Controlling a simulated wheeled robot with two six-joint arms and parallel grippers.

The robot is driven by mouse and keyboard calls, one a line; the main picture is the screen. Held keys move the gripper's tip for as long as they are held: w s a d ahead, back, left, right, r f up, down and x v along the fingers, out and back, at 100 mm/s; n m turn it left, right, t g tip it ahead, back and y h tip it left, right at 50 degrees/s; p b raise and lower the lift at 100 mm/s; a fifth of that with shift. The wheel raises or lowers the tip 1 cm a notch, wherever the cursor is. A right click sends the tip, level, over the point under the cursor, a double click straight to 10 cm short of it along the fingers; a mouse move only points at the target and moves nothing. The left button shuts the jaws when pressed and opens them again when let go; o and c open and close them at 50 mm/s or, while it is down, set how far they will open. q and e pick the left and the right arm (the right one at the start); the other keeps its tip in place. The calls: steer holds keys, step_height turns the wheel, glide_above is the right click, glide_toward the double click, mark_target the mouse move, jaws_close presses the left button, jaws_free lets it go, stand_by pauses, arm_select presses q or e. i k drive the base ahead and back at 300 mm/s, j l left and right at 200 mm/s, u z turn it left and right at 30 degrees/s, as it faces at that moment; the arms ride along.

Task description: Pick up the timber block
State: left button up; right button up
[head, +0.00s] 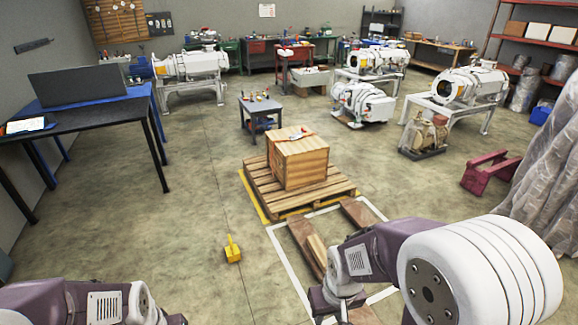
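Brown timbers lie on the floor inside a white painted outline. One long timber (301,243) runs toward my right arm, and a shorter one (360,213) lies to its right. A lighter wooden piece (317,250) lies against the long timber; I cannot tell which of these is the timber block. My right gripper (335,302) is low over the near part of the outline, beside the timbers' near ends. Its fingers are not clear, and my arm hides part of the floor there. Of my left arm, only links show at the bottom left; its gripper is out of view.
A wooden crate (299,163) stands on a pallet (262,190) behind the timbers. A yellow object (233,250) stands on the floor to the left. A dark red stand (488,172) is at the right. A black table (90,120) is at the left.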

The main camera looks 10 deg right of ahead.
mark_target(319, 250)
steer(key=i+z, duration=0.2)
steer(key=i, duration=0.35)
steer(key=i+j+z, duration=0.2)
steer(key=i, duration=0.35)
steer(key=i+j+z, duration=0.25)
steer(key=i, duration=0.3)
steer(key=i+j+z, duration=0.2)
steer(key=i+j, duration=0.2)
steer(key=i, duration=0.15)
steer(key=i+j+z, duration=0.75)
steer(key=j, duration=0.1)
